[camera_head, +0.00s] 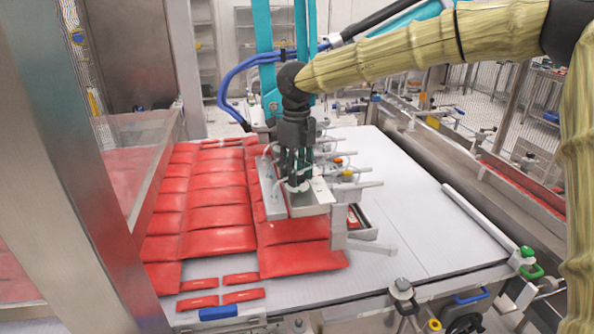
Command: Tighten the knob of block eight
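The vacuum picker head (322,195) is a grey metal frame with a row of small blocks, arms and coloured fittings along its right side. It stands over red packs on the white table. My gripper (297,183) points down from above onto the near left part of the head. Its dark fingers are at a small pale part there, and whether they touch it is unclear. The fingers cover what lies between them, so whether they are open or shut is unclear. No block numbers are readable, so I cannot tell which is block eight or pick out its knob.
Red packs (218,213) cover the left of the table, with small loose red packs (243,296) at the front. The white table (420,215) is clear on the right. A steel post (85,180) stands at left. Teal supports (264,45) and blue hoses (228,85) rise behind.

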